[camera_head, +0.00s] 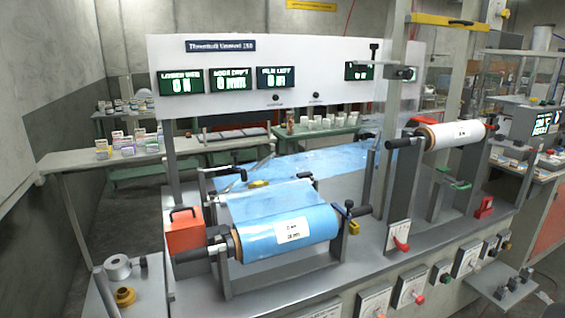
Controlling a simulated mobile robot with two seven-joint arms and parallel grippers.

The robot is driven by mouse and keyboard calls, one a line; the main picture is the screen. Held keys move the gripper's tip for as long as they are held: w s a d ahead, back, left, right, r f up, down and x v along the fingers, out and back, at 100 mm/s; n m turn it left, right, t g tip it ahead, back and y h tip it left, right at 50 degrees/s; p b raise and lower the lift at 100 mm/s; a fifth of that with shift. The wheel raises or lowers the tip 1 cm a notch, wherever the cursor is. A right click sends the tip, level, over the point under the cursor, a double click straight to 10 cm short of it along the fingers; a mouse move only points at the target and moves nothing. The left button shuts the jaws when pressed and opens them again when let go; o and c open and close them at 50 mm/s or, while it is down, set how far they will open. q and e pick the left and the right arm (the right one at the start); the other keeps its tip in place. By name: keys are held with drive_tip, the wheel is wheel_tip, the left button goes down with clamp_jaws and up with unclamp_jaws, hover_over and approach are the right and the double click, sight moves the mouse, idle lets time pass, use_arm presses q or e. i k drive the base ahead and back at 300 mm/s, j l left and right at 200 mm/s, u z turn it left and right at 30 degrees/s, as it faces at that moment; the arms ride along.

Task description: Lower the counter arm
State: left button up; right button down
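Neither of my grippers is in view. Which part is the counter arm I cannot tell for sure. A yellow bar (447,21) runs level across the upright posts at the top right. A small black unit (402,72) sits on a post below it, beside the panel. A bracket with a green top (452,179) stands to the right of the front post. A blue film roll (288,232) lies on its shaft at the front of the machine, with blue film (275,200) running behind it.
A white panel (330,52) with several displays stands behind the machine. A white roll (458,134) is mounted at the right. An orange box (185,230) sits left of the blue roll. Several control boxes (408,288) line the front edge. A side shelf (128,285) holds small spools.

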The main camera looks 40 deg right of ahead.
sight(242, 173)
drive_tip(key=l+z, duration=0.1)
drive_tip(key=z, duration=1)
